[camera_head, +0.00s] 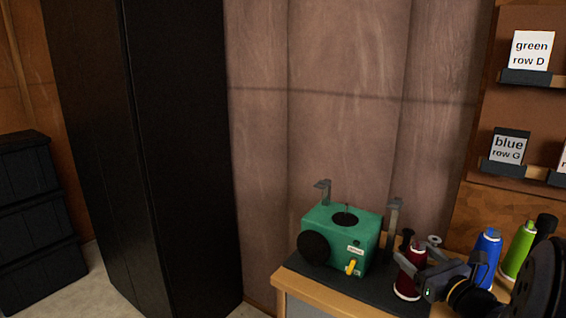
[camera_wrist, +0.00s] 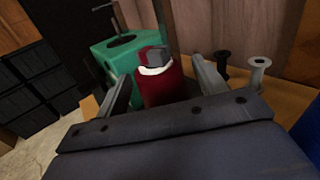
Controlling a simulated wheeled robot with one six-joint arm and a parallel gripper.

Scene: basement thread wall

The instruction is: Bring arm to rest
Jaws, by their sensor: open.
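My gripper (camera_head: 416,268) is low over the bench at the right of the head view. In the wrist view its two fingers (camera_wrist: 162,84) stand apart, open, on either side of a dark red thread spool (camera_wrist: 161,88). The red spool (camera_head: 406,285) stands upright on the dark mat in the head view, partly hidden by my gripper. A small gap seems to show beside it; whether a finger touches it I cannot tell.
A green box machine (camera_head: 340,232) with a yellow lever stands left of the spool on the bench (camera_head: 310,287). Blue (camera_head: 486,258) and green spools (camera_head: 519,248) stand close to my arm. Labelled wall shelves (camera_head: 533,78) are at right; a black cabinet (camera_head: 180,150) is at left.

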